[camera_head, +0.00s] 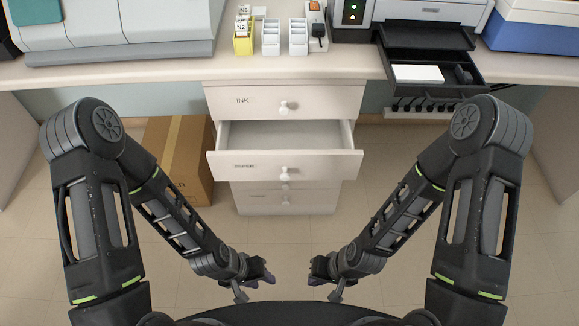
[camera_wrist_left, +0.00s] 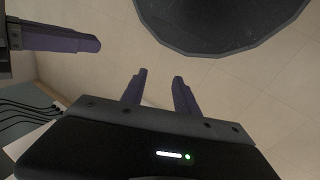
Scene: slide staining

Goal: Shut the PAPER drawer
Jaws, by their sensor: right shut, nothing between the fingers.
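The PAPER drawer (camera_head: 325,165) is the second one down in the white cabinet under the desk. It is pulled out, and its visible inside looks empty. Its front has a round white knob (camera_head: 284,171). My left gripper (camera_head: 270,281) is low in front of the cabinet, apart from the drawer. In the left wrist view its two purple fingers (camera_wrist_left: 160,82) stand apart with nothing between them. My right gripper (camera_head: 312,281) is beside it, shut and empty; its purple fingers also show in the left wrist view (camera_wrist_left: 72,40).
The INK drawer (camera_head: 325,101) above is shut, and so are the lower drawers (camera_head: 315,200). A cardboard box (camera_head: 175,150) stands left of the cabinet. A dark printer tray (camera_head: 440,88) juts over the desk edge at right. The floor before the cabinet is clear.

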